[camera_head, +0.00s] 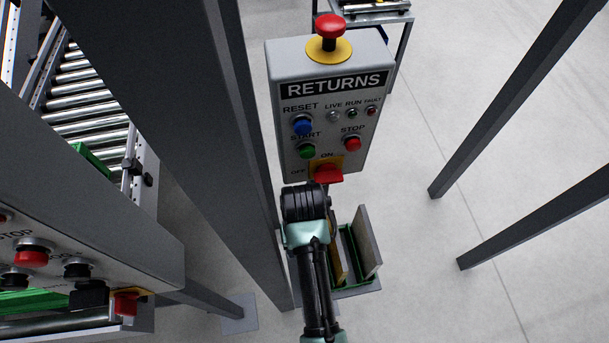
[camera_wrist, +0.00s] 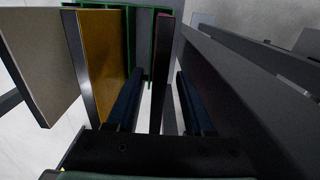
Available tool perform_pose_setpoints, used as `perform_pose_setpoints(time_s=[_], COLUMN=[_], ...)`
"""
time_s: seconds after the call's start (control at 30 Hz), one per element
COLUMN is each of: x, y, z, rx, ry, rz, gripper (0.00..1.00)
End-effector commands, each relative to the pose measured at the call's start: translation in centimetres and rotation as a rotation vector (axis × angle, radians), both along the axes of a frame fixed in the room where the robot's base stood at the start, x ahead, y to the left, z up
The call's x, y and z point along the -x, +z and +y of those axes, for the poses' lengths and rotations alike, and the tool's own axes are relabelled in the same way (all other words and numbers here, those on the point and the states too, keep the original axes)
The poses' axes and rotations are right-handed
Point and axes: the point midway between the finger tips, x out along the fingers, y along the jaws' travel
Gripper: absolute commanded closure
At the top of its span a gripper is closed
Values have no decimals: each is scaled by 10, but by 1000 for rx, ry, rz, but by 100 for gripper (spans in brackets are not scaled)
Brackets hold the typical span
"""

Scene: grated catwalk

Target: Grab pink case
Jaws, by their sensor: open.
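In the wrist view, my gripper (camera_wrist: 159,75) is open, with its two dark fingers pointing toward a green rack (camera_wrist: 153,54). A thin upright dark-faced panel with a pinkish edge, which looks like the pink case (camera_wrist: 165,62), stands between the fingers, with a gap to the right finger. Its front is seen nearly edge-on, so little pink shows. In the head view my arm covers the gripper and I cannot make out the pink case there. The green rack also shows in the head view (camera_head: 349,258), partly behind my arm.
Left of the gripper in the wrist view stand a yellow-brown case (camera_wrist: 102,55) and a beige case (camera_wrist: 38,65). Dark beams (camera_wrist: 250,75) run close on the right. In the head view, a RETURNS control box (camera_head: 330,110) and a grey post (camera_head: 165,110) stand near my arm.

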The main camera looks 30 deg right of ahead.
Motion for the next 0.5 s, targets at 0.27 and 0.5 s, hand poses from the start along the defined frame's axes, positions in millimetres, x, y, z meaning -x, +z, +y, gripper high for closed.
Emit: perform_pose_setpoints(time_s=[0.27,0.5], x=[3,4], y=[-22,-52], z=[0,-1], rx=[-1,0], ry=[-1,0], rz=[4,0], gripper=[48,48])
